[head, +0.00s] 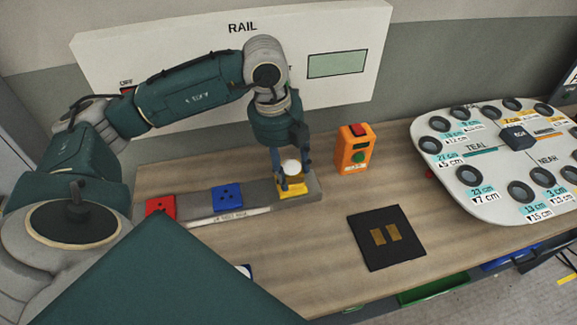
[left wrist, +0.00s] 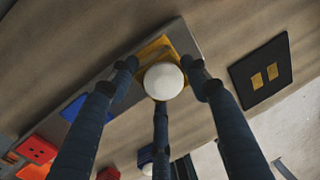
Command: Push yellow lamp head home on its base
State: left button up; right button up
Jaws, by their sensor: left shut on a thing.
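The yellow lamp head (head: 291,167) shows a white dome on top, in the fingers of my left gripper (head: 291,184). It stands over the yellow base (head: 296,194) at the right end of a grey strip (head: 255,195). In the left wrist view, the fingers of my left gripper (left wrist: 162,80) surround the white dome (left wrist: 163,81), with part of the yellow base (left wrist: 152,48) behind it. The fingers hide the join, so I cannot tell if head and base are apart. My right gripper is not in view.
A blue socket plate (head: 228,197) and a red one (head: 161,206) sit left along the strip. An orange box (head: 354,150) stands to the right. A black pad (head: 373,253) with two gold plates lies nearer. A white board with round holes (head: 446,158) is at far right.

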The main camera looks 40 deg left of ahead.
pick_arm(q)
jog(key=shift+f, duration=0.25)
jog(key=o, duration=1.1)
jog(key=r, duration=0.4)
jog(key=s+r, duration=0.1)
jog(key=r, duration=0.3)
jog(key=a+r, duration=0.1)
jog(key=r, duration=0.3)
jog(key=shift+s, duration=0.2)
